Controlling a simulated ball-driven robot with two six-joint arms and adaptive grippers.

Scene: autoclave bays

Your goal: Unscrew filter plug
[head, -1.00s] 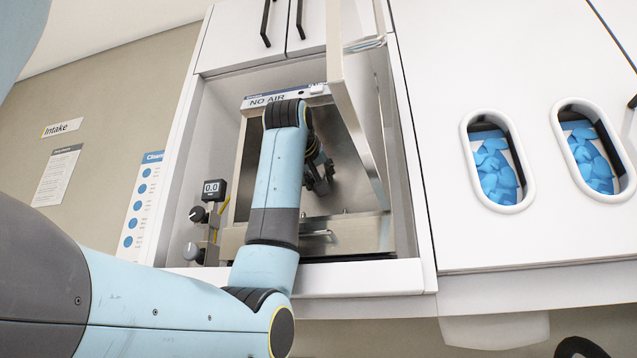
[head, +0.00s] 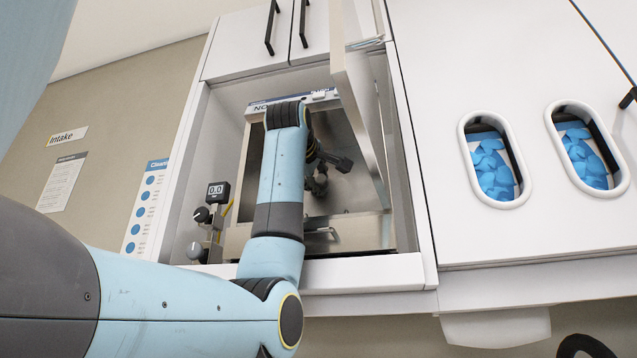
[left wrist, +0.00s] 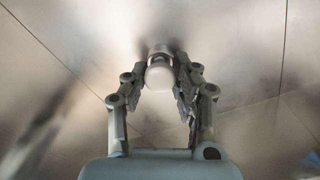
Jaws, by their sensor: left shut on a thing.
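My left gripper (head: 332,176) reaches inside the open steel chamber (head: 349,228). In the left wrist view, the left gripper (left wrist: 160,88) is shut on a pale, rounded filter plug (left wrist: 159,74), with one finger on each side of it. The plug is near a shiny metal chamber wall; whether it is still threaded in cannot be told. In the head view the plug is hidden by my gripper and arm. My right gripper is not in view.
The chamber's steel door (head: 358,100) stands open just right of my forearm. A gauge reading 0.0 (head: 217,192) and knobs (head: 201,214) sit left of the chamber. Two oval openings with blue items (head: 490,168) are in the white panel at right.

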